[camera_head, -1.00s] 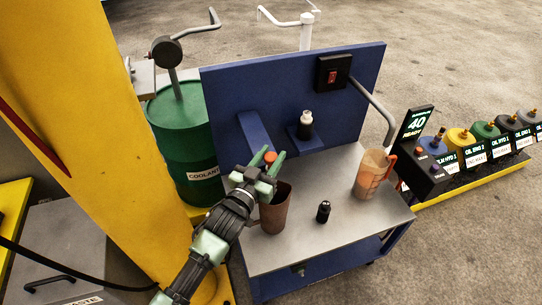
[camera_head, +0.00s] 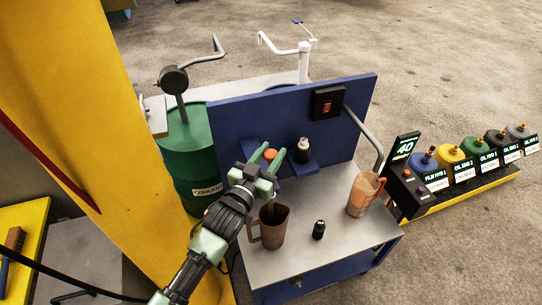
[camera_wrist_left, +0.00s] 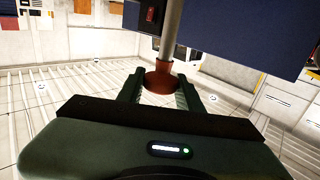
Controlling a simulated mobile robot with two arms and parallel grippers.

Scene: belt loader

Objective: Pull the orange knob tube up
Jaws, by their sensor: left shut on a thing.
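The orange knob (camera_head: 270,154) sits between the two fingers of my left gripper (camera_head: 270,157), which is shut on it. In the left wrist view, the knob (camera_wrist_left: 160,80) is reddish-brown and clasped between the dark green fingers (camera_wrist_left: 159,88). A grey tube (camera_wrist_left: 171,35) runs from the knob to the top of that view. In the head view, my gripper is above the back rim of a brown jug (camera_head: 268,230) on the cart. The gripper hides most of the tube there. My right gripper is not in view.
The metal cart (camera_head: 335,245) has a blue back panel (camera_head: 230,125). On it stand a small black bottle (camera_head: 319,230) and an orange-tinted jug (camera_head: 365,193). A white-capped bottle (camera_head: 303,150) sits in a bracket. A green drum (camera_head: 190,150) and yellow column (camera_head: 90,110) are at left.

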